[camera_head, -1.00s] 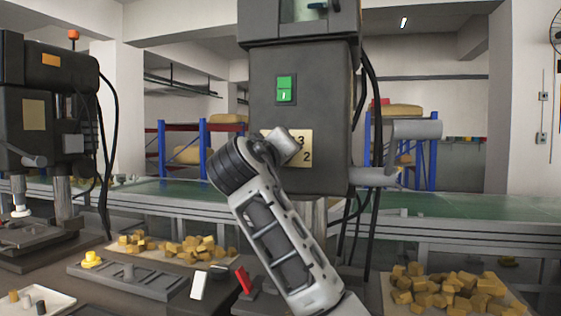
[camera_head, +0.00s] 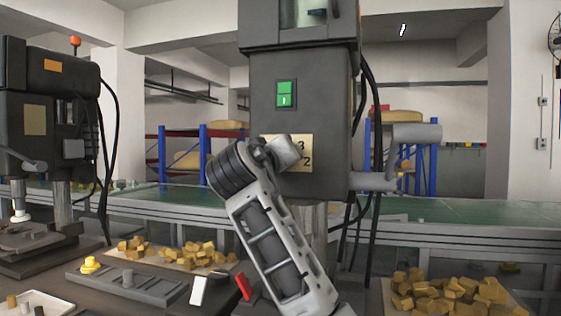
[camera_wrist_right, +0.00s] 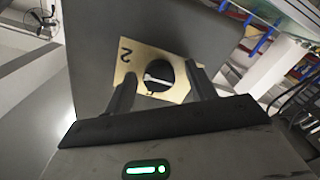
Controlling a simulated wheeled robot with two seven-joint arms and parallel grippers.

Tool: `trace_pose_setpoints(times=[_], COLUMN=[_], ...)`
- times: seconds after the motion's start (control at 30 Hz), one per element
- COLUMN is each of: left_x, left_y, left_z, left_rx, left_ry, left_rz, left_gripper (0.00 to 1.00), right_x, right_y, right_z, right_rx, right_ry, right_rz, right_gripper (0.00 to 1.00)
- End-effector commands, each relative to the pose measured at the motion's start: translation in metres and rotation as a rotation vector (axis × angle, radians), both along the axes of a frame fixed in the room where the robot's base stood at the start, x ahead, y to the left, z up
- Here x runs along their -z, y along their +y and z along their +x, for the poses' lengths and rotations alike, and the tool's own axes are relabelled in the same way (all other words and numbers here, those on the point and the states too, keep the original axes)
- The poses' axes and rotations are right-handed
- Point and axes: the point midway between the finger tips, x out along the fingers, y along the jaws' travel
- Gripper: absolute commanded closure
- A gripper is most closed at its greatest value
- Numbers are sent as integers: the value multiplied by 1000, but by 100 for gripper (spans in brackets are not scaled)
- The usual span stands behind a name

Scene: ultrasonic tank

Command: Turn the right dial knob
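A round black dial knob (camera_wrist_right: 160,76) with a pale pointer bar sits on a brass plate (camera_wrist_right: 184,62) in the right wrist view. A numeral 2 shows on the plate. My right gripper (camera_wrist_right: 163,80) is open, with one dark finger on each side of the knob. The fingers look apart from it, though contact cannot be judged for sure. In the head view, the plate (camera_head: 304,152) on the front of the grey machine (camera_head: 315,112) shows a 3 and a 2. My right arm hides the knob and gripper there. My left gripper is out of view.
A green switch (camera_head: 286,94) is above the plate. Black cables hang on the machine's right side. A second machine (camera_head: 50,88) stands at left. Wooden blocks (camera_head: 445,294) and a grey fixture (camera_head: 125,282) lie on the bench, with a green conveyor (camera_head: 470,212) behind.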

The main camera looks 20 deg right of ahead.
Motion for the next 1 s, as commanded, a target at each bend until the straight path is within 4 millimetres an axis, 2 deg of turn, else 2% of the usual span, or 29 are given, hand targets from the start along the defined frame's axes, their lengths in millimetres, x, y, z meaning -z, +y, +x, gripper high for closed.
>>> trace_pose_setpoints(times=[0.23,0.37,0.47,0.8,1.0], left_x=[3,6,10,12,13], left_y=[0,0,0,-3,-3], left_z=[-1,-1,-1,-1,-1], left_rx=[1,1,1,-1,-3], left_ry=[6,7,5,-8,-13], left_rz=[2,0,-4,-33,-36], left_gripper=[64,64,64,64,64], right_x=[-1,0,1,1,0], right_y=[0,6,16,62,82], right_z=[-1,-9,-23,-91,-120], right_rx=[1,-1,-4,-6,-4], right_ry=[-2,-3,-5,-5,-2], right_rz=[-2,-3,-1,1,-1], right_gripper=[44,44,44,44,44])
